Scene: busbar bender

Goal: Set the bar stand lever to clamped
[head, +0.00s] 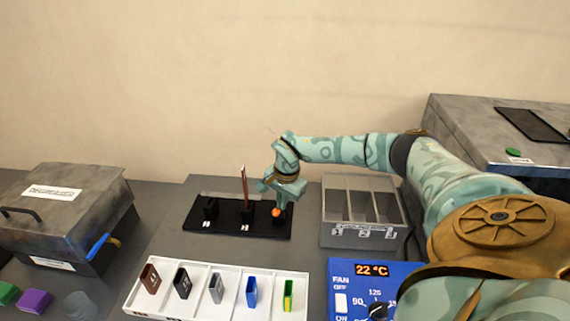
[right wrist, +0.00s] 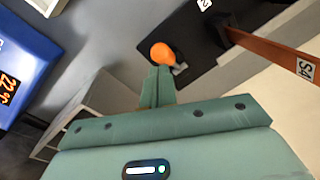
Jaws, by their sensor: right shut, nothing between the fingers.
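The black bar stand (head: 222,224) lies on the grey table at the back middle. A copper bar (head: 244,185) stands upright in it. The lever's orange knob (head: 276,212) is at the stand's right end. My right gripper (head: 282,202) is at the knob, pointing down. In the right wrist view its shut, empty fingers (right wrist: 157,86) end right at the orange knob (right wrist: 163,54); I cannot tell whether they touch. The copper bar (right wrist: 268,45) also shows there, with a label on it. The lever's shaft is mostly hidden. My left gripper is out of view.
A grey three-slot bin (head: 364,237) stands right of the stand. A white tray (head: 218,300) with several coloured pieces lies in front. A blue panel (head: 350,295) reads 22 °C. A metal box (head: 68,210) with a blue lever (head: 98,246) is at left.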

